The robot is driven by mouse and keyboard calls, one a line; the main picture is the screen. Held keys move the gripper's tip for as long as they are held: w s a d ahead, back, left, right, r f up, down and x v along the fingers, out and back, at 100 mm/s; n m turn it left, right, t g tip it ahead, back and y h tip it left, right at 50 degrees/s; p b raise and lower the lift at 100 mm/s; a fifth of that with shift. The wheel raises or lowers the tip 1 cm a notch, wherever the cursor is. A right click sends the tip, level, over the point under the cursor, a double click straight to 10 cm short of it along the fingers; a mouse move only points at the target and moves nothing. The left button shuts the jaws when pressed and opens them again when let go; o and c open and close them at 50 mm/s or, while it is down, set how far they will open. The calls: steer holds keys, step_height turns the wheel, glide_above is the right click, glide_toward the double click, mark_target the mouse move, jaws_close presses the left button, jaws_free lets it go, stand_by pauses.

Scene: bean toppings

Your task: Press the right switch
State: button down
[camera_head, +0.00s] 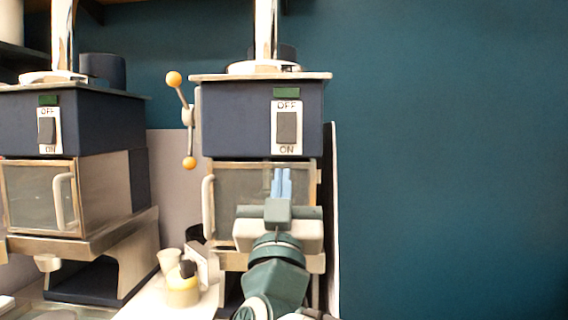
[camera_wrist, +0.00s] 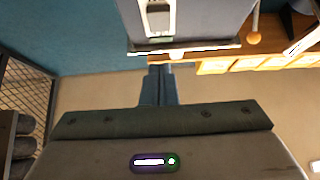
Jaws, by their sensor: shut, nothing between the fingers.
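The right switch (camera_head: 287,128) is a dark rocker on a white plate marked OFF above and ON below, on the dark blue front of the right machine (camera_head: 238,118). A green block (camera_head: 286,93) sits just above the plate. My gripper (camera_head: 281,174) is shut and empty, its blue fingers pointing up just below the switch, in front of the machine's glass door, apart from the switch. In the wrist view the switch (camera_wrist: 158,18) is at the top, beyond the fingertips (camera_wrist: 160,70). The left switch (camera_head: 46,131) is on the left machine.
A lever with orange knobs (camera_head: 174,79) stands left of the right machine. A door handle (camera_head: 208,206) is left of my gripper. Small cups (camera_head: 183,290) stand on the white counter at lower left. The space right of the machine is open before a teal wall (camera_head: 450,160).

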steer(key=p, duration=0.3)
glide_toward(287, 133)
step_height(287, 133, up, 4)
steer(key=w+p, duration=0.1)
steer(key=w, duration=0.2)
steer(key=shift+w+f, duration=0.1)
steer(key=shift+w, duration=0.2)
steer(key=shift+w+f, duration=0.15)
steer(key=shift+w, duration=0.35)
